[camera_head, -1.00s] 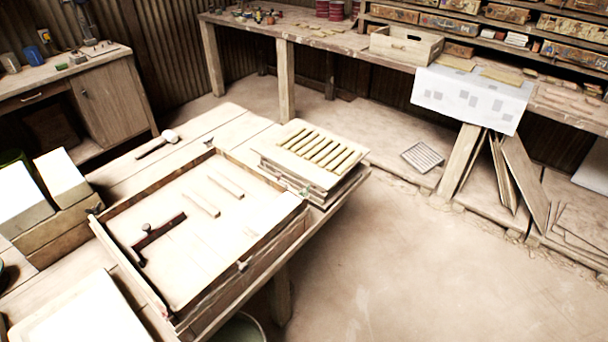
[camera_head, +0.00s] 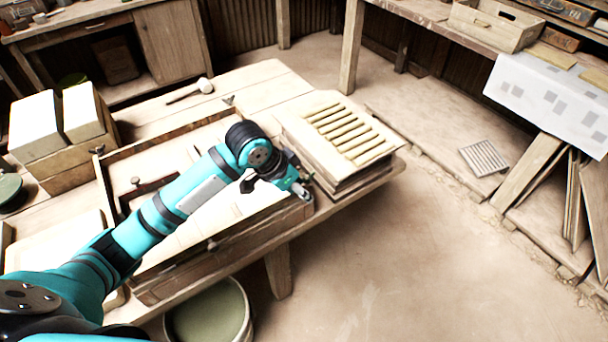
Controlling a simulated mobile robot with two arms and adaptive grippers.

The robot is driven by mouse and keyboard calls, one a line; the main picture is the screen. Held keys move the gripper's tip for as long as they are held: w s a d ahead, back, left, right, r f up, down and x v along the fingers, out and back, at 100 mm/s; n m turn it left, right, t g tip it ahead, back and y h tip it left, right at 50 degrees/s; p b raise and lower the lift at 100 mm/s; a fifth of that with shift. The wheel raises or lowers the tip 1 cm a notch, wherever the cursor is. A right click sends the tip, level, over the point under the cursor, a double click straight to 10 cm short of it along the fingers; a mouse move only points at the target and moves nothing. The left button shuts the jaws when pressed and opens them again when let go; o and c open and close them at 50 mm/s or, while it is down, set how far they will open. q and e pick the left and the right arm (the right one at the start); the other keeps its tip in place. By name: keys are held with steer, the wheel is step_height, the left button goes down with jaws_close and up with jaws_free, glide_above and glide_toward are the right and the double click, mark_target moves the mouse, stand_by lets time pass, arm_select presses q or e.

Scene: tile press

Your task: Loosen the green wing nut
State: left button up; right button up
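My teal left arm reaches in from the lower left across the wooden press frame (camera_head: 150,148). My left gripper (camera_head: 300,190) is at the frame's right corner, beside the slatted stack. It is small and seen partly from behind, so whether its fingers are open or touch anything is unclear. I cannot make out the green wing nut; the arm and gripper cover much of that corner. Other dark or grey fasteners show at the frame's left corner (camera_head: 98,150), far corner (camera_head: 228,100) and front side (camera_head: 211,244). My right gripper is not in view.
A stack topped with a slatted board (camera_head: 290,125) stands close to the gripper. A mallet (camera_head: 204,86) lies behind the frame. Pale blocks (camera_head: 40,125) stand at the left. A bucket (camera_head: 208,315) is below the table's front edge.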

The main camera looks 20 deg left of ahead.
arm_select(q)
step_height(320, 180, up, 7)
steer(key=w+a, duration=0.2)
steer(key=m, duration=0.1)
glide_toward(307, 177)
steer(key=shift+g+y, duration=0.3)
steer(key=shift+y, duration=0.1)
steer(key=x, duration=0.2)
steer(key=p+x, duration=0.1)
steer(key=x, duration=0.5)
steer(key=shift+w+d, duration=0.2)
steer(key=shift+d, duration=0.15)
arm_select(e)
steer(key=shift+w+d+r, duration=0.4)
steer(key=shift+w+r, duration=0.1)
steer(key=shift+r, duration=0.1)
arm_select(q)
steer(key=shift+c, duration=0.2)
jaws_close()
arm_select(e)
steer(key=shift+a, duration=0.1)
